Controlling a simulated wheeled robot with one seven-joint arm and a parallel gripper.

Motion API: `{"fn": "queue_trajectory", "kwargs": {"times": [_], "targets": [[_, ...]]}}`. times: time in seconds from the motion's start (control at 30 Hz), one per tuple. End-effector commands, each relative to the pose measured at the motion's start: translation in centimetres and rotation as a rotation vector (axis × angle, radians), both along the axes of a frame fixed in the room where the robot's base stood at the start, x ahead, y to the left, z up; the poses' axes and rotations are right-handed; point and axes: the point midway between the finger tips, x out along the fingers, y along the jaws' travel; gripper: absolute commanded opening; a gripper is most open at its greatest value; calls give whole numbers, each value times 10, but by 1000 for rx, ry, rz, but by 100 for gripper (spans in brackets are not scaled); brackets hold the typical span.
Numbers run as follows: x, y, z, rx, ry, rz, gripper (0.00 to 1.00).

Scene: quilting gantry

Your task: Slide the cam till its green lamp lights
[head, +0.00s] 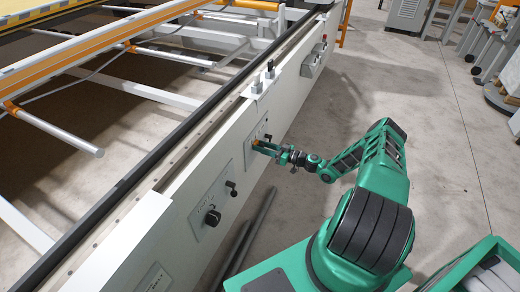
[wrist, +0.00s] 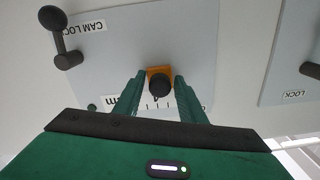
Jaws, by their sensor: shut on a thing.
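The cam is an orange slider block with a black knob (wrist: 159,84) on a pale grey panel, above a printed scale, in the wrist view. My gripper (wrist: 159,94) has its two green fingers on either side of the cam, shut on it. In the head view my gripper (head: 262,147) reaches the panel (head: 250,151) on the white rail, and the cam is mostly hidden. A small dark green dot (wrist: 92,107) near the scale's left end may be the lamp; it does not look lit. A black lever (wrist: 66,40) stands by the CAM LOCK label.
Another panel with a LOCK label (wrist: 293,94) and a black knob (wrist: 311,70) is at the right of the wrist view. In the head view a panel with a black dial (head: 212,217) is nearer along the white rail (head: 170,205). Grey pipes (head: 250,235) lie on the floor below.

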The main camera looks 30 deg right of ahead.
Motion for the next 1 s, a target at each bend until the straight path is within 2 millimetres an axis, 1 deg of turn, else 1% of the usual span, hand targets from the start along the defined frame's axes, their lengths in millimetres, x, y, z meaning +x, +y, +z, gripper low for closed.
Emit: {"fn": "queue_trajectory", "kwargs": {"times": [0.23, 0.27, 0.3, 0.57, 0.67, 0.77, 1.0], "targets": [[1, -2, 0, 4, 1, 1, 0], [1, -2, 0, 4, 1, 1, 39], [1, -2, 0, 4, 1, 1, 43], [1, -2, 0, 3, 1, 1, 43], [-2, -5, 0, 3, 2, 1, 43], [-11, -11, 0, 2, 2, 1, 43], [-45, -38, 0, 3, 2, 0, 43]]}}
